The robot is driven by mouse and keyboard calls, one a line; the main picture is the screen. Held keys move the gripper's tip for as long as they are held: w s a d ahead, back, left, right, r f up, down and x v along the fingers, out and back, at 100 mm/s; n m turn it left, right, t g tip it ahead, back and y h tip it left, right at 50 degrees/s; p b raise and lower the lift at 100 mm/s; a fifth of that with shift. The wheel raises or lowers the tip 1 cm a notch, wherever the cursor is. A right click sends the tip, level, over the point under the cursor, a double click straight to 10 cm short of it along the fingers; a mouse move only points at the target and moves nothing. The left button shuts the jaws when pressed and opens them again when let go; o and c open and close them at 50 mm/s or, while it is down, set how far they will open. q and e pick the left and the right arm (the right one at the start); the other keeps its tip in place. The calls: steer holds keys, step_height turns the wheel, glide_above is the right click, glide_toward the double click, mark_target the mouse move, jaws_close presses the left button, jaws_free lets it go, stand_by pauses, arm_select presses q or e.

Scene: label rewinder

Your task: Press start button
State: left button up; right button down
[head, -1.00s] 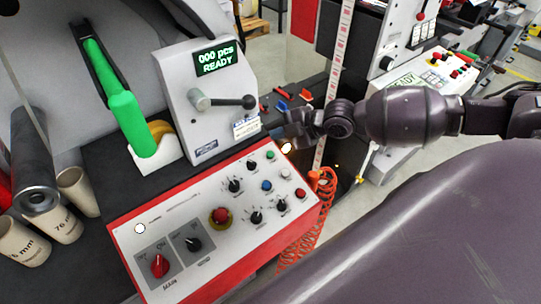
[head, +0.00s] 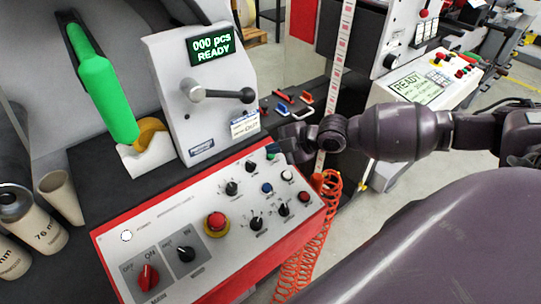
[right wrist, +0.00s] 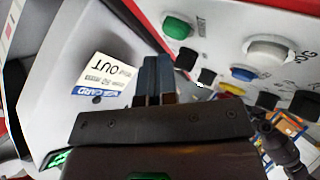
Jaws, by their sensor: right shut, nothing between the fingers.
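The green start button (head: 271,155) is at the upper right of the white control panel (head: 185,215) in the head view, just left of my right gripper's tips. The same green button (right wrist: 177,27) shows large near the top of the right wrist view, with a label beside it. My right gripper (head: 277,148) comes in from the right and is shut and empty. Its fingers in the right wrist view (right wrist: 158,72) point toward the button's area; I cannot tell whether they touch it. My left gripper is not in view.
A red emergency stop (head: 216,222), black knobs and white, blue and red buttons share the panel. A grey housing with a lever (head: 240,95) and a READY display (head: 211,45) stands behind. An orange coiled hose (head: 322,200) hangs at the panel's right edge.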

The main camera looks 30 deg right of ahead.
stand_by(0.9)
stand_by(0.8)
steer(key=shift+f, duration=0.2)
steer(key=shift+w+f+b, duration=0.1)
steer(key=shift+f+b, duration=0.15)
steer(key=shift+b, duration=0.1)
stand_by(0.3)
